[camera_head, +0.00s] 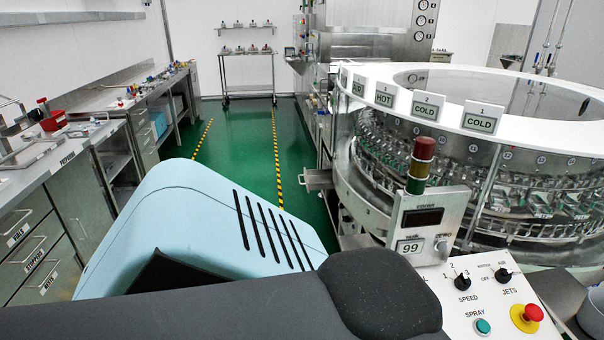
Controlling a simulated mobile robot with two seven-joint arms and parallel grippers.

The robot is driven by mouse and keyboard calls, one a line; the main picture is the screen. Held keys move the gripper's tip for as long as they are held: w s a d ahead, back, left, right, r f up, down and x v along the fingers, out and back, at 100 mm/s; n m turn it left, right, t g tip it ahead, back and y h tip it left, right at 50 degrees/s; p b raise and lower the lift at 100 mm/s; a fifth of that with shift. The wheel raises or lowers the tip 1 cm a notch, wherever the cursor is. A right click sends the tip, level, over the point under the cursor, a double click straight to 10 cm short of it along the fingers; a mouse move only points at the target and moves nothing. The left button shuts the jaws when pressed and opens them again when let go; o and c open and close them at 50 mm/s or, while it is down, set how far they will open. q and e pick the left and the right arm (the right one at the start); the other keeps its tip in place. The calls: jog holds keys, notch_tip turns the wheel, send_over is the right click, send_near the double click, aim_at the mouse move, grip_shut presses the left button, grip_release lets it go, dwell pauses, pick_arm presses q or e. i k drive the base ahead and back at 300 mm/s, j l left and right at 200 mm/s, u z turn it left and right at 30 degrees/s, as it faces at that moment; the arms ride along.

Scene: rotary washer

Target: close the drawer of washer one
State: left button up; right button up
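The round rotary washer (490,195), with a white ring top and many metal fixtures inside, fills the right side. No part is clearly marked washer one. Neither of my grippers is in view. A dark arm link and a pale blue slotted shell, seemingly mine, cover the lower left and middle and hide what lies behind them.
A control panel (492,312) with knobs and a red stop button stands at the lower right, below a signal light (421,165). A steel bench with drawers (38,260) runs along the left. A wheeled cart (247,77) stands at the back. The green floor aisle (240,150) between is clear.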

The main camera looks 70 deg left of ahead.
aim_at(315, 179)
jog(key=k+u, duration=0.15)
jog(key=u, duration=1.8)
jog(key=i+j+u, duration=0.2)
jog(key=i+j, duration=0.35)
jog(key=i, duration=0.2)
jog(key=i+j, duration=0.35)
jog(key=i, duration=0.25)
jog(key=i+j+z, duration=0.3)
jog(key=i+j, duration=0.25)
jog(key=i, duration=0.25)
jog(key=i+j+z, duration=0.3)
jog(key=i+j, duration=0.4)
jog(key=i+l, duration=0.15)
jog(key=i+z, duration=0.05)
